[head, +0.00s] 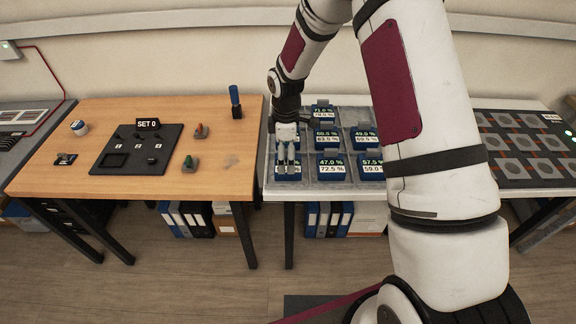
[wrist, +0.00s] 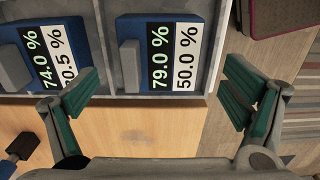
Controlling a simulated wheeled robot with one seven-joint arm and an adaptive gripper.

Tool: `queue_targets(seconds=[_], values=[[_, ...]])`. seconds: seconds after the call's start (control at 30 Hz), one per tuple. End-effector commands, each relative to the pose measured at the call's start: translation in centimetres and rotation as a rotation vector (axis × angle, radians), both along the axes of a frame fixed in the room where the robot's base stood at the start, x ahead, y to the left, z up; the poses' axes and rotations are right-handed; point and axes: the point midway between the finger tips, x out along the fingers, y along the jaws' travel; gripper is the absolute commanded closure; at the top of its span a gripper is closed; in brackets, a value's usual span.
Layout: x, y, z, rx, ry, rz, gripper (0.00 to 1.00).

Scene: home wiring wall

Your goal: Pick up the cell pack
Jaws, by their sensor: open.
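Several blue cell packs with two-line percentage labels sit in the grey compartment tray (head: 348,183) on the white table. My gripper (head: 287,163) is over the front-left compartment in the head view, and its fingers partly hide the pack there. In the wrist view my gripper (wrist: 161,82) is open and empty. The cell pack labelled 79.0 % over 50.0 % (wrist: 172,55) shows between its fingertips, with a grey block on one side. Another cell pack, reading 74.0 % (wrist: 45,50), lies to its left, partly covered by the left finger. Contact cannot be told.
The wooden table (head: 225,170) on the left bears a black panel (head: 135,150) marked SET 0, red and green switches and a blue-topped post (head: 236,102). Other packs, such as the 47.0 % pack (head: 330,167), fill neighbouring compartments. A dark board with round pads (head: 515,143) lies right.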

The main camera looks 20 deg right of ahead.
Motion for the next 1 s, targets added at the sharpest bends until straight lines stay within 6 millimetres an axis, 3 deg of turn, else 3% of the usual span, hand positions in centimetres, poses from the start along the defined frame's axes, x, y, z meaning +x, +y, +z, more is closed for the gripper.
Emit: queue_targets(seconds=[0.3, 0.57, 0.63, 0.83, 0.87, 1.0], values=[[-0.1, -0.4, -4.1, -0.001, 0.001, 0.0, 0.07], [-0.1, -0.5, -4.5, -0.001, 0.0, 0.0, 0.07], [-0.1, -0.5, -4.5, -0.001, 0.0, 0.0, 0.16], [-0.1, -0.5, -4.5, -0.001, 0.001, 0.0, 0.61], [-0.1, -0.5, -4.5, -0.001, 0.001, 0.0, 0.66], [-0.1, -0.5, -4.5, -0.001, 0.001, 0.0, 0.66]])
